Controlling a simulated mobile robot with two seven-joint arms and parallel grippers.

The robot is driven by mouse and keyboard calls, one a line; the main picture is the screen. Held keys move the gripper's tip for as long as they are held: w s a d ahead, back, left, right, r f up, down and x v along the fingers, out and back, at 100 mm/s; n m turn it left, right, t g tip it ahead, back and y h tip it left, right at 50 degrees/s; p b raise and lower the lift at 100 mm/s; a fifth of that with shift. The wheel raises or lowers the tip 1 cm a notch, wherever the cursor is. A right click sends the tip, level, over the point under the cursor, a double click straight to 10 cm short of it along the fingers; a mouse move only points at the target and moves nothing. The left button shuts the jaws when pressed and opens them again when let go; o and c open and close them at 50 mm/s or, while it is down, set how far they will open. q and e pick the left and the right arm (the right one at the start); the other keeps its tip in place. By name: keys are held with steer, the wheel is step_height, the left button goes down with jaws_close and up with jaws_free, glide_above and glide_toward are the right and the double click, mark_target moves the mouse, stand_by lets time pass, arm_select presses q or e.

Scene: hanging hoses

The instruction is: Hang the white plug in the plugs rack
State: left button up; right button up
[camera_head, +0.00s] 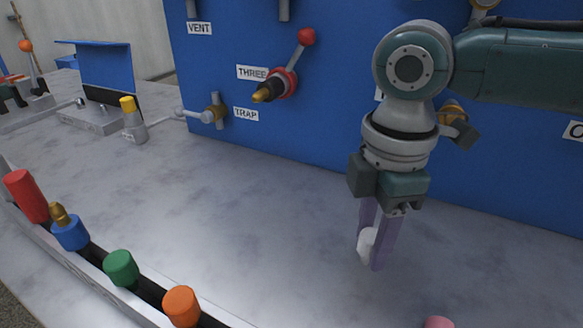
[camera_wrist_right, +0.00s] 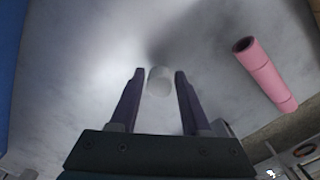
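The white plug (camera_head: 366,245) is between the fingers of my right gripper (camera_head: 374,252), low over the grey table. In the right wrist view the white plug (camera_wrist_right: 160,81) sits between the two purple fingertips (camera_wrist_right: 159,73), with a narrow gap visible on each side. My right gripper looks open around it. I cannot tell whether the plug touches the table. The plugs rack (camera_head: 92,249) runs along the lower left with red (camera_head: 26,196), blue (camera_head: 70,232), green (camera_head: 121,268) and orange (camera_head: 182,306) plugs in its dark slot. My left gripper is not in view.
A pink plug (camera_head: 438,322) lies at the bottom edge; it also shows in the right wrist view (camera_wrist_right: 264,74). A blue panel (camera_head: 300,125) with valves and labels stands behind. A yellow-capped fitting (camera_head: 132,120) stands at left. The middle table is clear.

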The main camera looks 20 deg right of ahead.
jaws_close()
steer(key=shift+r, duration=0.1)
stand_by(0.3)
